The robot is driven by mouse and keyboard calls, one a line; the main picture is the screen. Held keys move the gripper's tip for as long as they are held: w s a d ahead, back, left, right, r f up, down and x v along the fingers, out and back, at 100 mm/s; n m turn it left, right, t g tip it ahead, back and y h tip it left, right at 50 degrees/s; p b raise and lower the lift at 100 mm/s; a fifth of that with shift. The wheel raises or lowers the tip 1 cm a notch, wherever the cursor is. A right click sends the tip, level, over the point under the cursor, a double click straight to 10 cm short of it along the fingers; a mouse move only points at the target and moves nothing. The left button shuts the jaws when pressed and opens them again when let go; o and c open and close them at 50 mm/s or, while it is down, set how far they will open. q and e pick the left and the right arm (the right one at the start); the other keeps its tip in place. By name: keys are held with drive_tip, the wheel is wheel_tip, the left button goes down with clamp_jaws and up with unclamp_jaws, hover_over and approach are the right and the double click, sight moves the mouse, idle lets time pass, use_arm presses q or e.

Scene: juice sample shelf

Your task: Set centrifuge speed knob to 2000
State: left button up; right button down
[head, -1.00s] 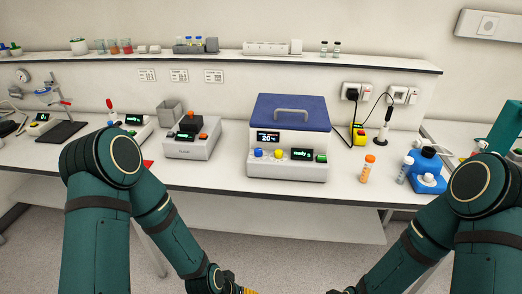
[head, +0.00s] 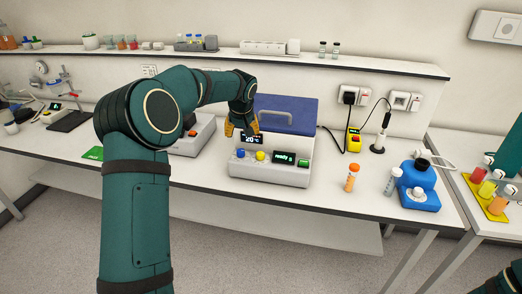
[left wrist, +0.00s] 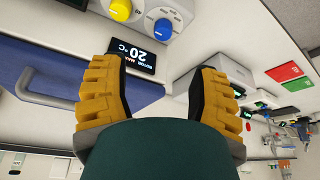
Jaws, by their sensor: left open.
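The centrifuge (head: 240,170) is a white box with a blue lid (head: 290,113). Its front has a blue knob (head: 240,153), a yellow knob (head: 260,155), a dark display (head: 250,140) showing 20 °C, a green "ready" display (head: 284,158) and a green button (head: 303,163). I cannot read which knob sets speed. My left gripper (head: 243,131), with yellow fingers, is open and empty above the front panel's left part. In the left wrist view the blue knob (left wrist: 163,28) and yellow knob (left wrist: 121,9) lie beyond the open fingers, untouched. My right gripper is out of view.
A grey device (head: 195,137) stands left of the centrifuge, partly hidden by my left arm. An orange-capped tube (head: 352,178), a white tube (head: 391,181) and a blue device (head: 420,185) stand to the right. The bench front below the centrifuge is clear.

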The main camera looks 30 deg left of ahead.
sight(240, 150)
use_arm(q)
drive_tip(key=x, duration=0.9)
drive_tip(key=a+x, duration=0.1)
drive_tip(key=x, duration=0.3)
drive_tip(key=shift+w, duration=0.15)
drive_tip(key=shift+o, duration=0.2)
clamp_jaws()
